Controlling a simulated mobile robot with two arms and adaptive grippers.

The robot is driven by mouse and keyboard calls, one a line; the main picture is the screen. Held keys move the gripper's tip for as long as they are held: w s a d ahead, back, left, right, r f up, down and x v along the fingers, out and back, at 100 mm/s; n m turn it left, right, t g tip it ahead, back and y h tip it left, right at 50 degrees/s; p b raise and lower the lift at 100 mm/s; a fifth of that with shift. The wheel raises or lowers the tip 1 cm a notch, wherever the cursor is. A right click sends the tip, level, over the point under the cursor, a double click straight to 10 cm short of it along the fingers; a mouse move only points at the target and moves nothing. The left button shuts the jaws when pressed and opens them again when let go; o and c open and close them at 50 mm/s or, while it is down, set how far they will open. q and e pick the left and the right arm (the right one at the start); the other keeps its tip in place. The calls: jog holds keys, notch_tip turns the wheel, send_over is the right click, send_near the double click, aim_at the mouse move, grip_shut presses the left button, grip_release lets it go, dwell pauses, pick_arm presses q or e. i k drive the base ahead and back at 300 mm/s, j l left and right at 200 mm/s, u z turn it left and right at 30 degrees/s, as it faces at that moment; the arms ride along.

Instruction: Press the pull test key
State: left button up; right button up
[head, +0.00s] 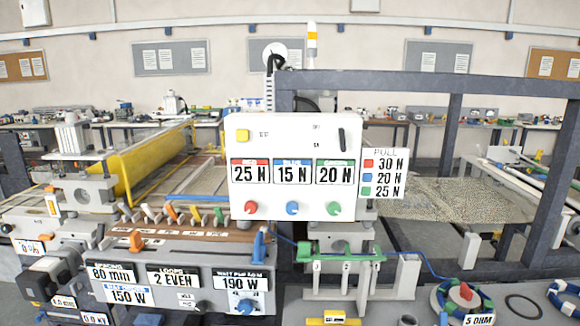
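A white control panel (296,112) stands upright in the middle of the head view. Below are displays reading 25 N under red (250,172), 15 N under blue (292,172) and 20 N under green (334,172), above red, blue and green knobs. A side card (384,172) headed PULL lists red 30 N, blue 20 N, green 25 N. Neither gripper shows.
A lower console (180,283) with several labelled displays and knobs is at front left. A green-topped stand (340,257) is below the panel, and a coil (463,297) lies at right. A dark frame (450,130) rises behind. The space before the yellow key looks clear.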

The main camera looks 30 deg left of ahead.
aim_at(242, 135)
jog(key=u, duration=1.35)
